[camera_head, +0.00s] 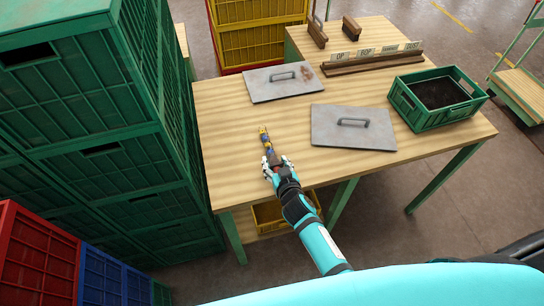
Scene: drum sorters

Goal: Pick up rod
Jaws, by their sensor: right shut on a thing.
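The rod (266,140) is a short, thin piece with yellow, blue and reddish parts. It points away from me over the left part of the wooden table. My right gripper (273,164) is shut on its near end, close to the table's front edge. The fingers hide the near end of the rod. I cannot tell whether the rod touches the table top or is held just above it. My left gripper is not in view.
Two grey metal plates with handles (283,80) (355,128) lie on the table (225,150). A green crate (437,119) with dark contents stands at right. A wooden card holder (372,65) is behind. Tall green crates (90,95) stand at left; yellow crates (258,42) stand behind.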

